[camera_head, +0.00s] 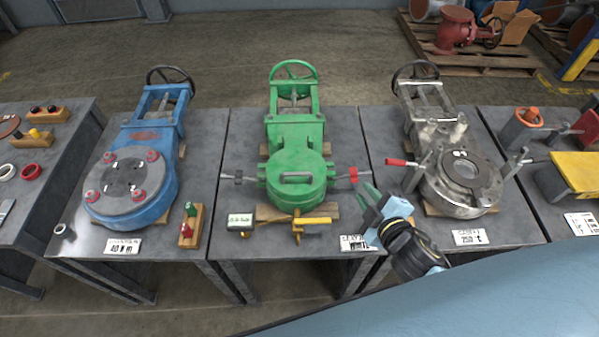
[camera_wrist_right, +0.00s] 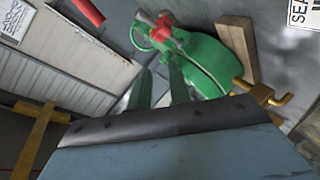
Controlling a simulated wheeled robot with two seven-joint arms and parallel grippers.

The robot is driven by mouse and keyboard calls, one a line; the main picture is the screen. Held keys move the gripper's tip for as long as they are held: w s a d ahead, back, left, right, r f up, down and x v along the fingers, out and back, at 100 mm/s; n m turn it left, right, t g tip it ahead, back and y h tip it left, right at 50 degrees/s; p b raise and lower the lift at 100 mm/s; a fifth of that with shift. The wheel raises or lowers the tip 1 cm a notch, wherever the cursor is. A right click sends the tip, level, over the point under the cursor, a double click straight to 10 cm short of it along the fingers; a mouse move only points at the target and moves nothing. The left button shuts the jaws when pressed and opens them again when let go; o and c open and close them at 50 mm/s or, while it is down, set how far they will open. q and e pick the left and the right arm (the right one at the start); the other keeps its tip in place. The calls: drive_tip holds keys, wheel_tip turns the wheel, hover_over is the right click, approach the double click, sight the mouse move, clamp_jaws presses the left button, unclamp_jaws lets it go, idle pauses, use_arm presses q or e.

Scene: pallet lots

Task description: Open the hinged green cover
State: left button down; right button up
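The green valve (camera_head: 295,132) stands on the middle table. Its round green cover (camera_head: 297,178) lies flat on the front of the body, with a bar handle (camera_head: 297,177) on top. My right gripper (camera_head: 368,197) is just right of the cover, near the right lever, touching nothing that I can make out. In the right wrist view its two fingers (camera_wrist_right: 160,85) are apart and look empty; the green valve (camera_wrist_right: 200,62) and a red part (camera_wrist_right: 183,40) lie beyond them. My left gripper is out of view.
A blue valve (camera_head: 140,185) stands on the left table, a bare metal valve (camera_head: 455,165) on the right one. A white label (camera_head: 355,242) lies below my gripper.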

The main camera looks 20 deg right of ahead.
sight(299, 173)
drive_tip(key=s+a+r+n+y, duration=0.1)
drive_tip(key=a+r+n+y, duration=0.1)
drive_tip(key=a+n+y, duration=0.75)
drive_tip(key=shift+n+h, duration=0.65)
drive_tip(key=shift+h, duration=0.1)
drive_tip(key=x, duration=0.3)
drive_tip(key=w+d+x, duration=0.1)
drive_tip(key=x, duration=0.3)
drive_tip(key=d+x, duration=0.1)
drive_tip(key=x, duration=0.3)
drive_tip(key=shift+w+r, duration=0.2)
drive_tip(key=shift+w, duration=0.15)
clamp_jaws()
